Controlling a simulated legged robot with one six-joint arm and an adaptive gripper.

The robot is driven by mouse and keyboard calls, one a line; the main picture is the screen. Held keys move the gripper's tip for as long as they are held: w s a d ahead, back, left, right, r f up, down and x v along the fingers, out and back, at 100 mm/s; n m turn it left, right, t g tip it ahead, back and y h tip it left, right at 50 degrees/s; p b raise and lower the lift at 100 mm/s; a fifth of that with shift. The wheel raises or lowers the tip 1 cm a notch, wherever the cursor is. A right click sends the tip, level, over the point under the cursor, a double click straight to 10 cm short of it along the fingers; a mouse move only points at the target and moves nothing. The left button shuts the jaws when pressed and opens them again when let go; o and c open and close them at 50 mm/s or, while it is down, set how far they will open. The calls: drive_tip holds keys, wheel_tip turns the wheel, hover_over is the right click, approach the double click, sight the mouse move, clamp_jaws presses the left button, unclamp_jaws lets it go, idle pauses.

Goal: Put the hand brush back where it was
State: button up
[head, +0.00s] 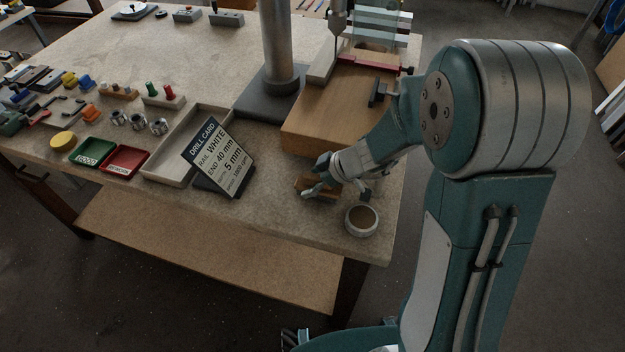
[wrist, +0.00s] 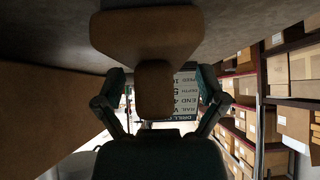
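The hand brush (head: 330,194) is brown and wooden and appears to lie on the bench top near its front edge, partly hidden by my gripper (head: 319,177). In the wrist view, the brush's wide head (wrist: 148,36) is at the top and its narrower handle (wrist: 154,92) points down the picture. My gripper (wrist: 162,82) has its fingers spread on either side of the handle. A gap shows between the handle and the right finger; the left finger is close beside it. The bristles are hidden.
A round pot (head: 361,220) stands just right of the brush. A drill card (head: 219,157) stands to the left, beside a long grey tray (head: 170,176). Green (head: 92,151) and red trays (head: 126,160) lie further left.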

drive_tip(key=shift+a, duration=0.1)
drive_tip(key=shift+r, duration=0.25)
drive_tip(key=v, duration=1.2)
drive_tip(key=s+d+r+m+t+h, duration=0.1)
drive_tip(key=s+r+m+h, duration=0.3)
drive_tip(key=s, duration=0.4)
drive_tip(key=s+d+r+m+t+h, duration=0.1)
drive_tip(key=s+r+m+h, duration=0.3)
drive_tip(key=s+m, duration=0.5)
drive_tip(key=shift+d+r, duration=0.75)
drive_tip(key=shift+r, duration=0.15)
drive_tip(key=shift+s, duration=0.1)
